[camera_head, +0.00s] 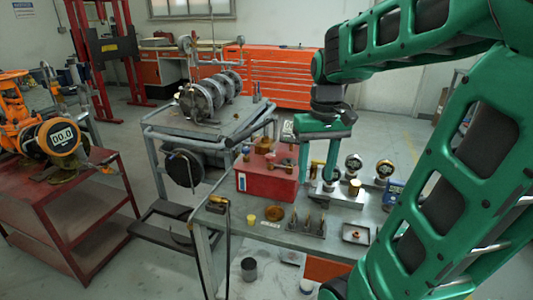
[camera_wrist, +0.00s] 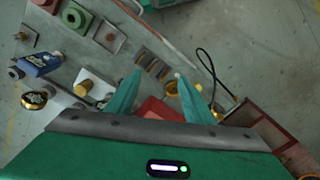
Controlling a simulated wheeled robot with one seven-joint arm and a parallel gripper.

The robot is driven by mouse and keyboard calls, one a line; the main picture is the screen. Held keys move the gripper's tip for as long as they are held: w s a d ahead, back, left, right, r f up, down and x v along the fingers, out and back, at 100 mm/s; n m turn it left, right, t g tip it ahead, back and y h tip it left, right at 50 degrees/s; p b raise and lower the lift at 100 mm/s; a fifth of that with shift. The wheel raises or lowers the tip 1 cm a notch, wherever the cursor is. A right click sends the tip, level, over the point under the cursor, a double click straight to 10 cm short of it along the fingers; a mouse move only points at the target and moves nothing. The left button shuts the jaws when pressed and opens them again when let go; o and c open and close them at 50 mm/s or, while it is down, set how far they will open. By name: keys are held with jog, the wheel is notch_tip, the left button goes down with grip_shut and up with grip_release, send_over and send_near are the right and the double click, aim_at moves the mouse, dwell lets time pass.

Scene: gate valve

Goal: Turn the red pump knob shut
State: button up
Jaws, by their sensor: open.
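I cannot single out the red pump knob with certainty. A red box (camera_head: 265,182) stands on the grey workbench, with several small brass and reddish knobs (camera_head: 263,146) on top. My gripper (camera_head: 318,176) points down just right of the red box, its two green fingers apart and nothing seen between them. In the wrist view, my gripper (camera_wrist: 158,76) is also open, with part of the red box (camera_wrist: 160,108) low between the fingers. The knobs on the box are hidden there by the gripper.
Gauges (camera_head: 353,165), a brass fitting (camera_head: 354,187) and a blue meter (camera_head: 393,194) stand right of the gripper. A yellow cup (camera_head: 274,213) and a small rack (camera_head: 307,219) are at the bench front. A red cart (camera_head: 75,195) with an orange machine stands left.

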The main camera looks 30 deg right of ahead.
jog(key=w+d+r+n, duration=0.2)
jog(key=w+r, duration=0.1)
jog(key=w, duration=1)
jog(key=n, duration=0.3)
send_over(270, 155)
notch_tip(270, 155, down, 10)
jog(key=shift+r, duration=0.1)
jog(key=c, duration=1)
jog(key=shift+a, duration=0.15)
jog(key=shift+c, duration=0.2)
